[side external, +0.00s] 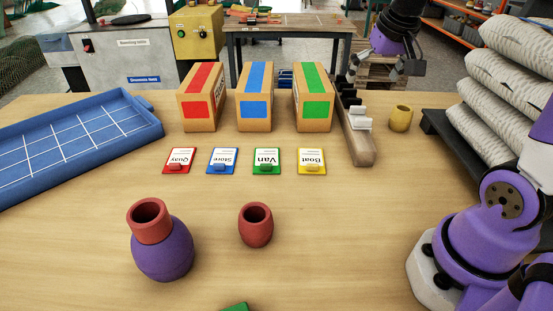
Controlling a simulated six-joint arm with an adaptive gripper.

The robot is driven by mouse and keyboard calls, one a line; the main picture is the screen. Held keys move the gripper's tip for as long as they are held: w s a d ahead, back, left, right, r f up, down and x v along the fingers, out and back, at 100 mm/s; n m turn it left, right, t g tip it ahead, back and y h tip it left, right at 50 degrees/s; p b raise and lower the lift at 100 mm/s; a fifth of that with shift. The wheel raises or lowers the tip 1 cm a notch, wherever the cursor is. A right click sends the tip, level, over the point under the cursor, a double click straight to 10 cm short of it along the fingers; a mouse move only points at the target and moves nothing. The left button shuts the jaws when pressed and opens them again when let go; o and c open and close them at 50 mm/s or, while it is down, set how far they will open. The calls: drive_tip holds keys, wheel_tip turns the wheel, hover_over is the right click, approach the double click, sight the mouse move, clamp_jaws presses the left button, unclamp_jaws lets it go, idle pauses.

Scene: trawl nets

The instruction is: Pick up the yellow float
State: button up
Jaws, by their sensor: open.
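A small yellow rounded pot-like piece (401,118), open at the top, stands upright at the back right of the table; it is the only yellow piece on the table resembling a float. My gripper (385,73) hangs at the top right, its fingers spread apart with nothing between them. In the picture it is above the yellow piece and clear of it. How far apart they are in depth is hard to tell.
A wooden holder (363,150) with black and white parts stands just left of the yellow piece. Three striped boxes (255,105), coloured cards (267,162), a blue tray (150,125), a red pot (256,227) and a purple pot (163,250) with red top share the table.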

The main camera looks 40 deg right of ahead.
drive_tip(key=d+f+m+g, duration=0.1)
drive_tip(key=d+f+m, duration=0.25)
drive_tip(key=d, duration=0.75)
drive_tip(key=m+g, duration=0.1)
drive_tip(key=m, duration=0.2)
approach(404, 109)
drive_tip(key=w+f, duration=0.1)
drive_tip(key=shift+h, duration=0.3)
drive_tip(key=x, duration=0.5)
drive_tip(key=shift+s+a+f, duration=0.1)
drive_tip(key=shift+s+a, duration=0.05)
drive_tip(key=shift+a, duration=0.1)
drive_tip(key=x, duration=0.5)
drive_tip(key=shift+s+d+f, duration=0.15)
drive_tip(key=shift+d+f, duration=0.15)
drive_tip(key=shift+d, duration=0.05)
drive_tip(key=c, duration=1.1)
